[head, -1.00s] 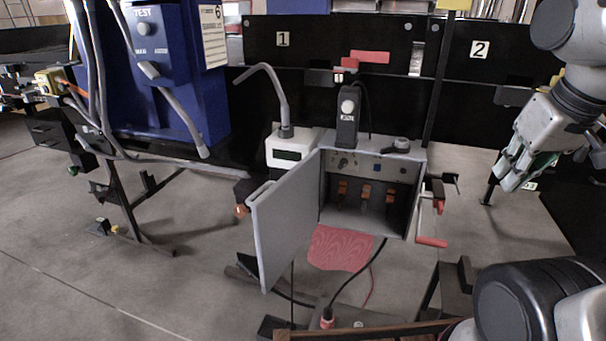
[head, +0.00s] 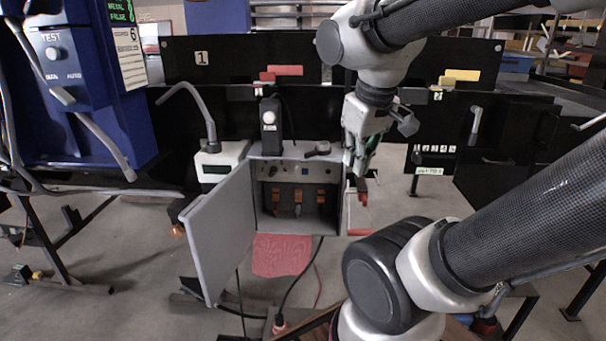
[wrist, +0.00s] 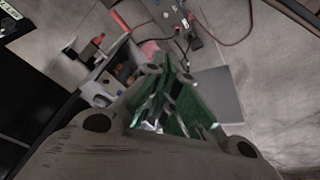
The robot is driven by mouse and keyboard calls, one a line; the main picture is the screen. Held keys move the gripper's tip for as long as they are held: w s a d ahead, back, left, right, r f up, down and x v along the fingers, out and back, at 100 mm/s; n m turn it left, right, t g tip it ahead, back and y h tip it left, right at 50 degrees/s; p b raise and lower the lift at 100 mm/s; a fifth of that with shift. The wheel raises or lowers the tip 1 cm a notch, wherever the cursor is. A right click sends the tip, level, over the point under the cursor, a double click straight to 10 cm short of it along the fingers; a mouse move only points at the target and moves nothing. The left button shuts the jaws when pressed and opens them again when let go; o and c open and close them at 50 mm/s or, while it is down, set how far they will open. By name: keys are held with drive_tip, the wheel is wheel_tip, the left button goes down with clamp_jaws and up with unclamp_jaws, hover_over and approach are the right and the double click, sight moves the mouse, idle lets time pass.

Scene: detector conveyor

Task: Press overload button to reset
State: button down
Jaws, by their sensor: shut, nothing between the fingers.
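A grey control box (head: 342,199) stands open in the head view, its door (head: 220,232) swung out to the left. Its inner panel has small round controls and a blue square button (head: 305,171) above several orange-topped switches (head: 298,197). I cannot read which control is the overload button. My gripper (head: 358,170) is by the box's right side, pointing down, its green fingers shut and empty. In the wrist view the gripper (wrist: 178,108) hides much of the box; the grey door (wrist: 217,92) shows beyond it.
A black handset with a white button (head: 268,128) and a dark knob (head: 320,148) sit on the box top. Red-handled levers (head: 357,212) stick out at its right. A white meter (head: 218,165) stands left. A red cloth (head: 281,255) hangs below.

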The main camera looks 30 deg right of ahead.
sight(305, 172)
drive_tip(key=w+d+f+n+g+h, duration=0.1)
drive_tip(key=w+d+f+n+h, duration=0.3)
drive_tip(key=w, duration=0.3)
drive_tip(key=w+d+f+n+g+h, duration=0.2)
drive_tip(key=w+d+f+n+h, duration=0.15)
drive_tip(key=w+n, duration=0.35)
drive_tip(key=w+a+f+n+t+h, duration=0.1)
drive_tip(key=w+a+f+n+t, duration=0.3)
drive_tip(key=w+f+n, duration=0.7)
wheel_tip(305, 172, down, 4)
drive_tip(key=shift+w+a+f, duration=0.1)
drive_tip(key=shift+w+a, duration=0.15)
drive_tip(key=shift+a, duration=0.9)
drive_tip(key=w+d, duration=0.5)
drive_tip(key=w, duration=0.2)
drive_tip(key=shift+w, duration=0.15)
drive_tip(key=shift+w+d, duration=0.25)
drive_tip(key=shift+w, duration=0.05)
